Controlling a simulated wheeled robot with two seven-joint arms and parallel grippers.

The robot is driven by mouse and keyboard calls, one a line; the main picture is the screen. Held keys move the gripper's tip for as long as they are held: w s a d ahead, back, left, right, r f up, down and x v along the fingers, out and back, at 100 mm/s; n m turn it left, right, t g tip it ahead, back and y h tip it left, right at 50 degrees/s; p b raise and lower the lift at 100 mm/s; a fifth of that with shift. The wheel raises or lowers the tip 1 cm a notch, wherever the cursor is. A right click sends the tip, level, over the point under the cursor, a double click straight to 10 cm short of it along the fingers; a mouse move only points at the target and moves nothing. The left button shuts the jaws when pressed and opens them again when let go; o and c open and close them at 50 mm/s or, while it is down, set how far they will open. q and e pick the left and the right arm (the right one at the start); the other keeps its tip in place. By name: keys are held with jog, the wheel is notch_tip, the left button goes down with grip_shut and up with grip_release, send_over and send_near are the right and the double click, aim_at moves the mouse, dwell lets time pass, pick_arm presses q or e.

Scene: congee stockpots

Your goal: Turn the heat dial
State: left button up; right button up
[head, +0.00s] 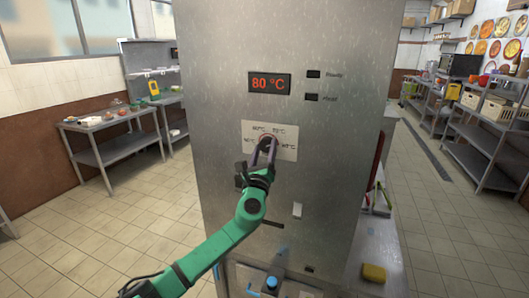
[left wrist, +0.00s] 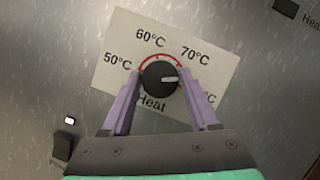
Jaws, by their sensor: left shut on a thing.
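The black heat dial (left wrist: 158,76) sits on a pale label plate (left wrist: 120,50) on the steel front of a tall unit. The wrist view shows 50, 60 and 70 °C marks; a further label at right is partly hidden by a finger. The dial's white pointer points right, toward that hidden label. My left gripper (head: 265,145) has its purple fingers on either side of the dial and is shut on it; the fingers also show in the left wrist view (left wrist: 160,82). A red display (head: 268,83) above reads 80 °C. My right gripper is not in view.
Two small dark indicators (head: 312,86) are at the display's right. A black switch (left wrist: 62,147) is below left of the plate. A counter with a yellow sponge (head: 374,272) stands at lower right. Shelving (head: 480,160) lines the right; a metal table (head: 110,122) stands at left.

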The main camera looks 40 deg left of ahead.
pick_arm(q)
jog(key=n+g, duration=0.1)
jog(key=n, duration=0.2)
jog(key=n+g+y, duration=0.1)
jog(key=n, duration=0.2)
jog(key=shift+d+r+y+p, duration=0.1)
jog(key=shift+r+y+p, duration=0.05)
jog(key=shift+y+p, duration=0.15)
jog(key=n+g+p, duration=0.1)
jog(key=n+g, duration=0.1)
jog(key=n, duration=0.3)
jog(key=shift+r, duration=0.1)
jog(key=n+g+p, duration=0.1)
jog(key=n, duration=0.1)
jog(key=n+g+p, duration=0.1)
jog(key=n+p, duration=0.1)
jog(key=shift+r+n+h, duration=0.2)
jog(key=shift+n+h, duration=0.2)
jog(key=n+h+p, duration=0.1)
jog(key=n+p, duration=0.2)
jog(key=shift+f+n+g+h, duration=0.1)
jog(key=shift+n+g+h, duration=0.3)
jog(key=o, duration=1.4)
jog(key=shift+w, duration=0.1)
